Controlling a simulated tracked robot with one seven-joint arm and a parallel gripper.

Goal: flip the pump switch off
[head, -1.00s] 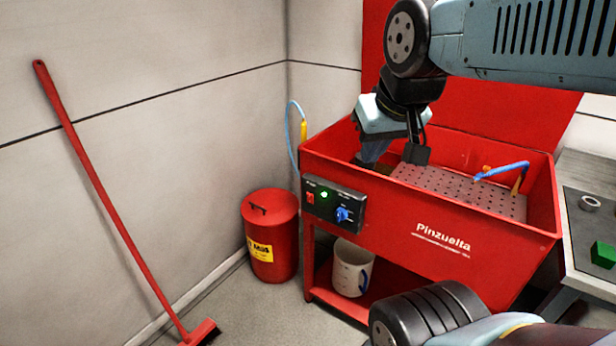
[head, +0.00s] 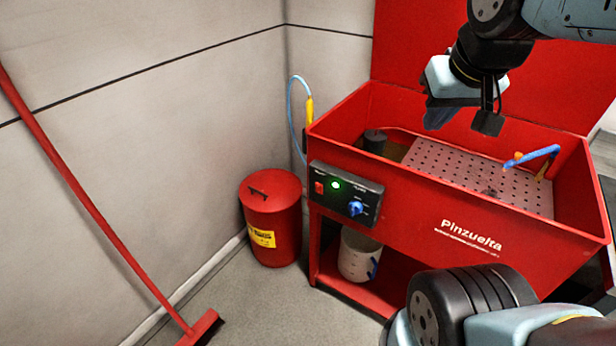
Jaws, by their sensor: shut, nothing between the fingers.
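A black control box (head: 346,194) is fixed to the front left of the red parts washer (head: 450,222). It carries a red switch (head: 319,188), a lit green lamp (head: 336,185) and a blue rotary knob (head: 355,208). The labels are too small to read, so I cannot tell which control is marked as the pump switch. My gripper (head: 437,118) is shut and empty, pointing down above the washer basin, to the right of and higher than the box. It is clear of the controls, and nothing covers them.
In the basin are a perforated tray (head: 460,172), a dark cylinder (head: 375,141) and a blue spout (head: 530,157). A red lidded bin (head: 271,220) stands left of the washer, and a white bucket (head: 358,255) on its lower shelf. A red broom (head: 95,215) leans on the wall.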

